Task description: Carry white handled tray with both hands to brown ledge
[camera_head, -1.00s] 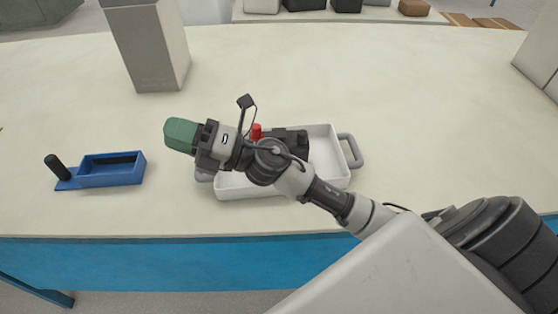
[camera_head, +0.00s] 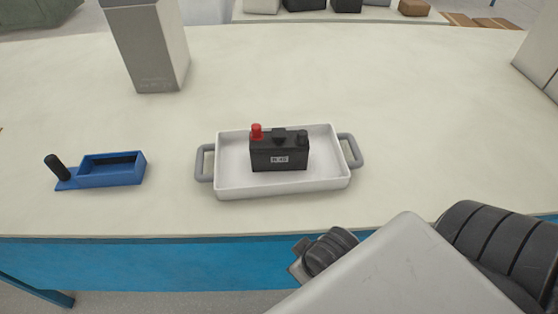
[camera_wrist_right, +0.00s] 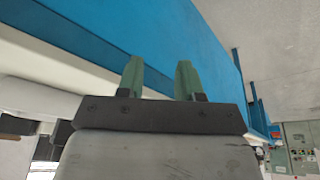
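The white tray (camera_head: 232,181) with two grey handles, the left handle (camera_head: 204,163) and the right handle (camera_head: 351,151), lies flat on the pale table. A black battery (camera_head: 280,155) with a red terminal cap stands inside it. My right gripper (camera_wrist_right: 159,80) shows in the right wrist view with its two green fingers apart and nothing between them, beside the blue table front. It is apart from the tray. My left gripper is not in view. I cannot make out a brown ledge for certain.
A blue tray with a black handle (camera_head: 112,170) lies to the left. A tall grey box (camera_head: 148,50) stands behind it, and another pale block (camera_head: 540,60) is at the right edge. The table around the white tray is clear. Several boxes stand on a far surface.

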